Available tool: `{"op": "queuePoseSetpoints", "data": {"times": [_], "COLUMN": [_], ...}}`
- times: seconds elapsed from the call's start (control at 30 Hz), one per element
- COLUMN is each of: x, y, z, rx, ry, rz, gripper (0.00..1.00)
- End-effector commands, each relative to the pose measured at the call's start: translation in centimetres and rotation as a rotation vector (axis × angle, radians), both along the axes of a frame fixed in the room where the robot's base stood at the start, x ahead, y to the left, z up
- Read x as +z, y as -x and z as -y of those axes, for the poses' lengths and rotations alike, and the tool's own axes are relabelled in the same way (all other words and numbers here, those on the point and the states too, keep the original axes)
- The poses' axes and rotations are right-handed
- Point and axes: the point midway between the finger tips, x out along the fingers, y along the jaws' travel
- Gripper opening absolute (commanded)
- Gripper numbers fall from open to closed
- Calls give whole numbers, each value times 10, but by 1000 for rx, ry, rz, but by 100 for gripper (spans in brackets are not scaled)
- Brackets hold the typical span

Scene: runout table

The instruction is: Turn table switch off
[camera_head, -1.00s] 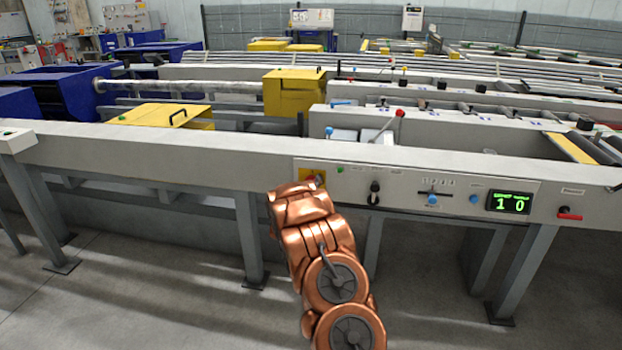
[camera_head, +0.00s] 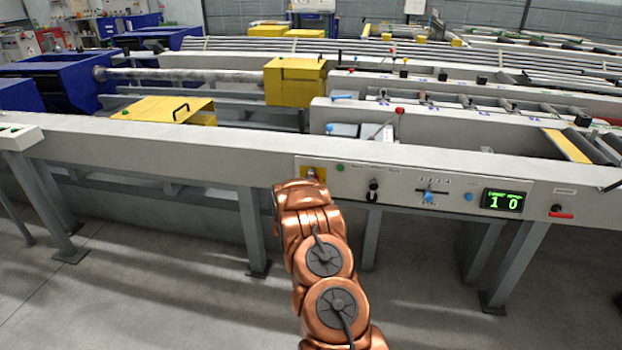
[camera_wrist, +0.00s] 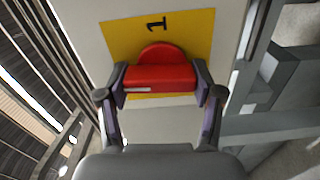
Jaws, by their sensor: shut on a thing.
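The table switch is a red knob (camera_wrist: 160,76) on a yellow plate (camera_wrist: 188,40). In the wrist view my gripper (camera_wrist: 160,88) has a finger at each end of the knob's bar and is shut on it. The bar lies level across that view, and a black "1" stands sideways on the plate above it. In the head view the yellow plate (camera_head: 319,171) sits at the left end of the grey control panel (camera_head: 400,178). My copper-coloured arm reaches up to it and hides the fingers and part of the switch.
Right of the switch are a green button (camera_head: 340,168), a black selector (camera_head: 373,184), a blue-knobbed slider (camera_head: 429,197) and a lit display (camera_head: 502,202) reading 1 0. A red-tipped lever (camera_head: 399,111) stands above the panel. Table legs (camera_head: 251,235) flank open floor below.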

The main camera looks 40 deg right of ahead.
Motion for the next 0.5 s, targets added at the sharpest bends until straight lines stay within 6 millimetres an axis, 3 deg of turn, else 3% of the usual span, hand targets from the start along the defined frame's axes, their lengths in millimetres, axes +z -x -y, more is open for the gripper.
{"op": "queuePoseSetpoints", "data": {"times": [0.5], "x": [0], "y": [-4], "z": [-3], "rx": [9], "ry": [56], "rz": [-76], "gripper": [32]}}
